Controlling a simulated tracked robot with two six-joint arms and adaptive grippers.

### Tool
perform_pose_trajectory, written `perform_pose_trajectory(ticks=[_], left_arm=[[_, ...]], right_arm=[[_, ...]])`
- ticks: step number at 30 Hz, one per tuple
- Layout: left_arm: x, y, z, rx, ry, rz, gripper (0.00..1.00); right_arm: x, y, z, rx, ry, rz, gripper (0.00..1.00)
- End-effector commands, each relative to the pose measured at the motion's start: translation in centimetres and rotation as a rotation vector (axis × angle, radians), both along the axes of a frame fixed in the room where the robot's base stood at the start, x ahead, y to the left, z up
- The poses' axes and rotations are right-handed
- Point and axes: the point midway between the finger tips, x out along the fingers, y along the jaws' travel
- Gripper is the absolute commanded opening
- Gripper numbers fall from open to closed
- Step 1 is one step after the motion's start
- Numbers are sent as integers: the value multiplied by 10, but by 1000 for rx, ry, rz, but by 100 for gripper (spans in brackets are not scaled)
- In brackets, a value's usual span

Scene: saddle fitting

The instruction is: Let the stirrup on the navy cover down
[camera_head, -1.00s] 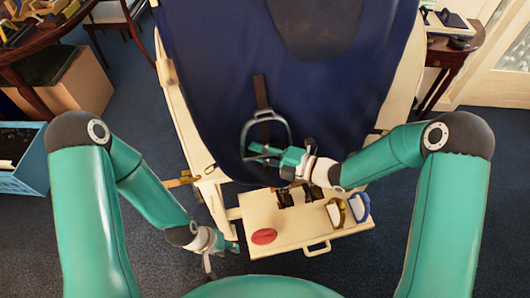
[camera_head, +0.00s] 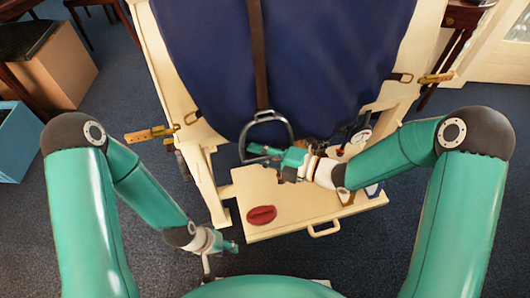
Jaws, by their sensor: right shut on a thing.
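The navy cover (camera_head: 200,60) drapes over a cream stand. A brown strap (camera_head: 260,55) runs straight down its middle from the top edge of the view. The metal stirrup (camera_head: 288,128) hangs at the strap's lower end, by the cover's lower edge. My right gripper (camera_head: 262,152) is shut on the stirrup's lower bar and partly hides it. My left gripper (camera_head: 228,247) is low, left of the tray, away from the stirrup; its fingers are too small to read.
A cream tray (camera_head: 290,228) with a handle sits below the cover, with a red oval item (camera_head: 262,215) on it. A strap with a buckle sticks out left (camera_head: 150,133) and another right (camera_head: 436,78). A round gauge (camera_head: 361,136) is right of my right gripper.

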Motion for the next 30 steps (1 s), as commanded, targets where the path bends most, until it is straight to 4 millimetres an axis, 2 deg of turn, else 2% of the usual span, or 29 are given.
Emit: perform_pose_trajectory(ticks=[3, 14, 15, 19, 30], left_arm=[[0, 0, -7, 0, 0, 0, 40], [0, 0, -7, 0, 0, 0, 40], [0, 0, -7, 0, 0, 0, 40], [0, 0, -7, 0, 0, 0, 40], [0, 0, -6, 0, 0, 0, 40]], right_arm=[[-3, 3, -6, 2, -3, 10, 0], [-3, 2, -5, 2, -2, 8, 0], [-3, 1, -5, 3, -2, 7, 26], [-3, 0, -5, 2, -1, 4, 48], [-2, -5, -5, 1, -1, -3, 48]])
